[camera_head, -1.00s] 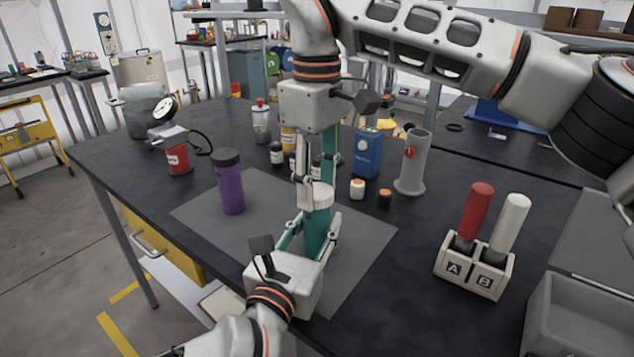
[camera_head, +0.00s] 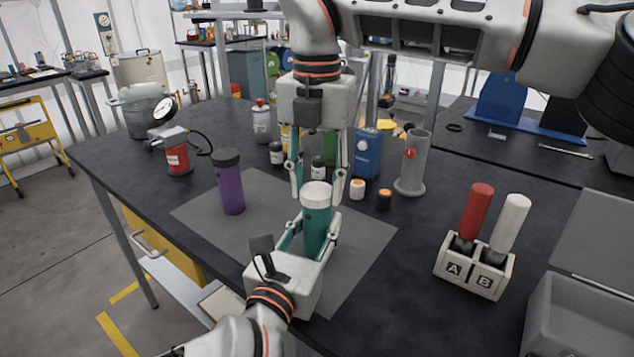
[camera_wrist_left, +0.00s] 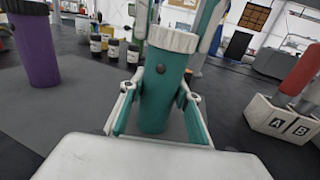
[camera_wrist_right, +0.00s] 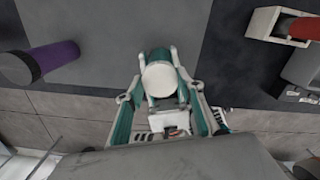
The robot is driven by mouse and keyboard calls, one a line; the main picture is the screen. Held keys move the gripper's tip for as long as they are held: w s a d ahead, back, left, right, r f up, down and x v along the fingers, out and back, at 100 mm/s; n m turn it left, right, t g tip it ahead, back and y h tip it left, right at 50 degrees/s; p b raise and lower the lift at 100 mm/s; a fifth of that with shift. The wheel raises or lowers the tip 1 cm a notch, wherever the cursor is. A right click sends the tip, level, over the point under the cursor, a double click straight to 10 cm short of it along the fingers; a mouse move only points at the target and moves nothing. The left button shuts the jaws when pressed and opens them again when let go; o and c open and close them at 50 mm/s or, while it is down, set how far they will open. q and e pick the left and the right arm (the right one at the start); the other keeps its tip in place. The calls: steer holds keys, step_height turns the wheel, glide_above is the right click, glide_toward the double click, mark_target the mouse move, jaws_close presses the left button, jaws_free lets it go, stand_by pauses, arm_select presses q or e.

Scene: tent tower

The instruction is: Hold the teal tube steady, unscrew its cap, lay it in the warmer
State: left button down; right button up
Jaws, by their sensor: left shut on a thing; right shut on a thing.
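The teal tube (camera_head: 315,232) stands upright on the grey mat (camera_head: 365,245), with its ribbed white cap (camera_head: 316,192) on top. My left gripper (camera_head: 318,240) is shut on the tube's body from the front; its fingers also show in the left wrist view (camera_wrist_left: 158,95). My right gripper (camera_head: 317,200) points down from above and is shut on the cap, one finger on each side. The right wrist view shows the white cap (camera_wrist_right: 160,79) between its fingers. A grey open box with a raised lid (camera_head: 580,318), possibly the warmer, stands at the right edge.
A purple bottle (camera_head: 230,182) stands left on the mat. A rack marked A and B (camera_head: 474,272) holds a red and a white stick. A grey cylinder (camera_head: 411,165), a blue container (camera_head: 367,152) and small jars stand behind.

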steer(key=n, duration=0.3)
steer(key=shift+n, duration=0.4)
steer(key=n, duration=0.8)
steer(key=shift+n, duration=0.4)
steer(key=n, duration=0.3)
steer(key=shift+n, duration=0.3)
steer(key=n, duration=0.8)
steer(key=shift+n, duration=0.3)
steer(key=n, duration=0.3)
steer(key=shift+n, duration=0.3)
steer(key=n, duration=0.4)
